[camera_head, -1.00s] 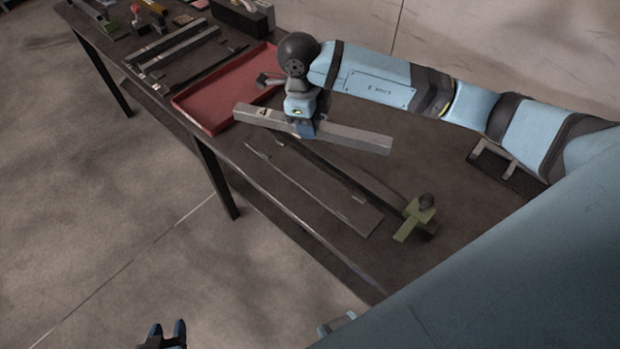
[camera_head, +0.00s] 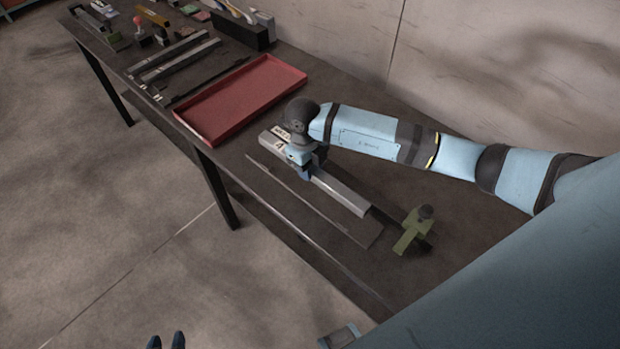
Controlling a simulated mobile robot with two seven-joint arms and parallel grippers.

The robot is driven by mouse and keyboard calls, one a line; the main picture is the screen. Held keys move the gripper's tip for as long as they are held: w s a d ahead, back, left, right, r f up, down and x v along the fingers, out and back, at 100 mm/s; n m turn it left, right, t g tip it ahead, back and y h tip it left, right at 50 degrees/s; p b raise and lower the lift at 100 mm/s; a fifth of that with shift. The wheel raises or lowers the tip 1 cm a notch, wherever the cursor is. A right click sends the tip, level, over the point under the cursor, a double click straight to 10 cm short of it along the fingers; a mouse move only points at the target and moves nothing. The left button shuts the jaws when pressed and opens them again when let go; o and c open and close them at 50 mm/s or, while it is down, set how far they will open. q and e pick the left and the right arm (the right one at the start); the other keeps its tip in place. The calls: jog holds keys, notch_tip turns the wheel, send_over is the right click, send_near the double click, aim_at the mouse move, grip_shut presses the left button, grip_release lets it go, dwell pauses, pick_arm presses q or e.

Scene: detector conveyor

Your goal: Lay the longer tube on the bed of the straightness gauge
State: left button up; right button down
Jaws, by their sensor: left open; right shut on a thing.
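The long grey square tube (camera_head: 342,192) is in my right gripper (camera_head: 306,172), which is shut on it near its far half. The tube lies lengthwise over the straightness gauge, in line with its bed, and hides most of the bed. I cannot tell whether it touches the bed. The gauge's green end piece (camera_head: 412,234) with a dark knob shows just beyond the tube's near end. A pale label (camera_head: 282,132) shows beside the tube's far end. My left gripper (camera_head: 166,342) is open and empty at the bottom edge, off the table, mostly cut off.
A thin flat strip (camera_head: 318,203) lies on the table in front of the gauge. An empty-looking red tray (camera_head: 240,98) stands beyond the tube's far end. More bars (camera_head: 180,58), a black box (camera_head: 242,30) and small items lie farther off. The table right of the gauge is clear.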

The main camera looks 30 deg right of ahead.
aim_at(311, 188)
notch_tip(311, 188, down, 6)
jog(key=shift+r, duration=0.15)
dwell(0.3)
jog(key=shift+f, duration=0.2)
jog(key=c, duration=0.8)
grip_release()
jog(key=shift+r, duration=0.1)
